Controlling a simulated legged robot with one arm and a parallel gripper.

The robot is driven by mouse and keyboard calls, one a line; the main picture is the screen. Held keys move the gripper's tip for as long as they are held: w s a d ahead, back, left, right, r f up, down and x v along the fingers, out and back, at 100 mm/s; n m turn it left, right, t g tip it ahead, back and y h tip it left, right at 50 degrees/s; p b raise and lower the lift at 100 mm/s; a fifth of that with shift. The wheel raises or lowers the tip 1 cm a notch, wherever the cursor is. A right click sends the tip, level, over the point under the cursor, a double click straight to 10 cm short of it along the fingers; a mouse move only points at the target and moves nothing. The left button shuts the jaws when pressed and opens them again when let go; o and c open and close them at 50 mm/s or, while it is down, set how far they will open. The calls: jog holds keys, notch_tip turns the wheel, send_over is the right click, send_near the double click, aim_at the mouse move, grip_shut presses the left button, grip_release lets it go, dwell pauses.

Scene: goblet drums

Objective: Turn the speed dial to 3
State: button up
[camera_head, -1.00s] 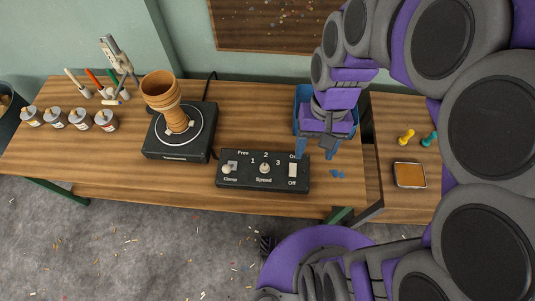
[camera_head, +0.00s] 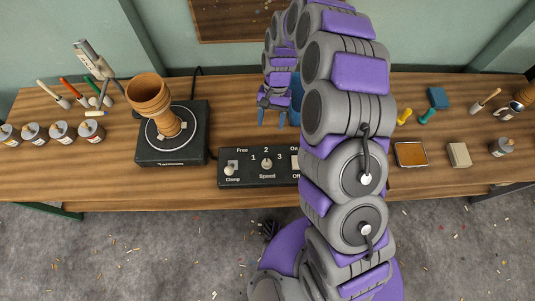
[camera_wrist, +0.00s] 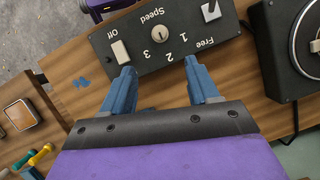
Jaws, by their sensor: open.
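The dark control box (camera_head: 235,178) lies near the table's front edge. It also fills the upper middle of the wrist view (camera_wrist: 135,62). Its round pale speed dial (camera_head: 267,163) sits below the numbers 1, 2 and 3, and shows in the wrist view (camera_wrist: 160,34); I cannot tell its setting. My gripper (camera_head: 271,118) is open and empty, with blue fingers pointing down, behind the box in the head view. In the wrist view its fingertips (camera_wrist: 160,66) are spread to either side of the dial's line, apart from it.
A clamp switch (camera_head: 231,168) and an on/off switch (camera_wrist: 120,51) flank the dial. A wooden goblet drum (camera_head: 150,97) stands on a black turntable (camera_head: 172,152) to the left. Cans (camera_head: 62,131) stand far left; an orange-filled tray (camera_head: 411,154) lies right.

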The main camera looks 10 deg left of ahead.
jog(key=f, duration=0.1)
jog(key=b, duration=0.3)
send_near(267, 161)
jog(key=x, duration=0.7)
jog(key=shift+f, duration=0.2)
jog(key=shift+s+f, duration=0.25)
jog(key=shift+f, duration=0.35)
jog(key=c, duration=1)
jog(key=shift+c, duration=0.2)
